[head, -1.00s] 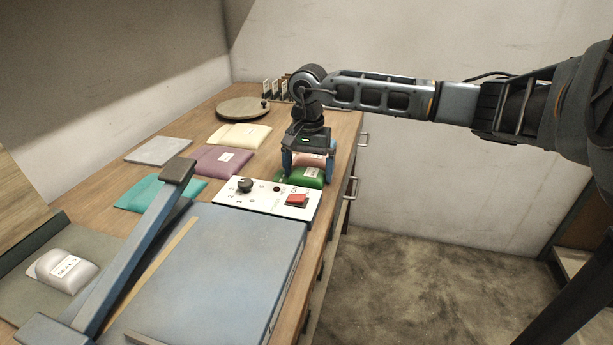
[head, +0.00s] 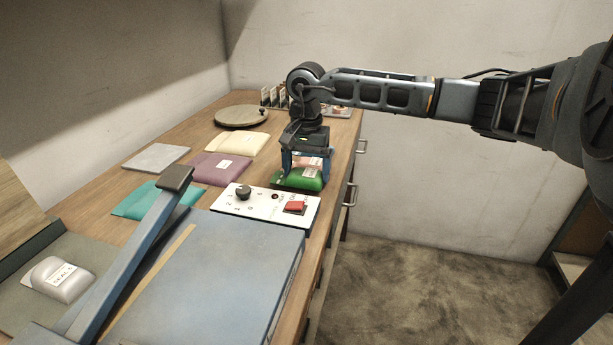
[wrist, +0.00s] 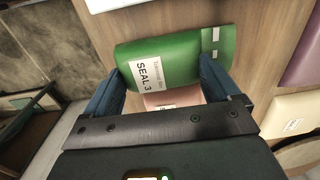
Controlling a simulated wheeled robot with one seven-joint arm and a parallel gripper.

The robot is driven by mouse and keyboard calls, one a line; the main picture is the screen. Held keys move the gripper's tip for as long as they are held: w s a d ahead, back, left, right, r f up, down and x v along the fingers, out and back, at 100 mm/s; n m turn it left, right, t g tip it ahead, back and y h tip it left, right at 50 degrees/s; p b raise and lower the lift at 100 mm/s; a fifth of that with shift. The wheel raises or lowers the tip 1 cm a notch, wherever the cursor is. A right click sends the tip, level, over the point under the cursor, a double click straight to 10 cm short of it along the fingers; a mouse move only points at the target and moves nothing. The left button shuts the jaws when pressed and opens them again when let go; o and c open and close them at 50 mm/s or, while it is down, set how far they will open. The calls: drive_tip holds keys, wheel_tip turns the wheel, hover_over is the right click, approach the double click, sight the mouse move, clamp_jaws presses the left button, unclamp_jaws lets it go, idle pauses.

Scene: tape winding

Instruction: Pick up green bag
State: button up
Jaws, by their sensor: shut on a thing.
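The green bag (head: 310,183) is at the right side of the bench, just beyond the control panel. In the wrist view the green bag (wrist: 180,58) carries a white label reading "SEAL 3" and lies between my fingertips. My gripper (head: 302,168) points down over it and is shut on it, with one blue finger at each side. A pink bag (wrist: 165,99) shows behind the green bag, partly hidden by my gripper. I cannot tell whether the green bag is clear of the bench top.
A white control panel (head: 265,206) with a black knob and red button stands close in front. Purple (head: 221,169), cream (head: 237,143) and teal (head: 138,201) bags lie to the left. A round turntable (head: 241,116) is at the back. The bench's right edge is close to my gripper.

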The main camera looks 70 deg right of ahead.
sight(312, 169)
drive_tip(key=r, duration=0.1)
drive_tip(key=s+d+r, duration=0.1)
drive_tip(key=shift+r+b, duration=0.35)
drive_tip(key=shift+r, duration=0.05)
drive_tip(key=s+d+r+b, duration=0.1)
drive_tip(key=s+d+r, duration=0.5)
drive_tip(key=s, duration=0.1)
drive_tip(key=shift+s+d+r, duration=0.2)
drive_tip(key=shift+s+d, duration=0.15)
drive_tip(key=shift+d, duration=0.05)
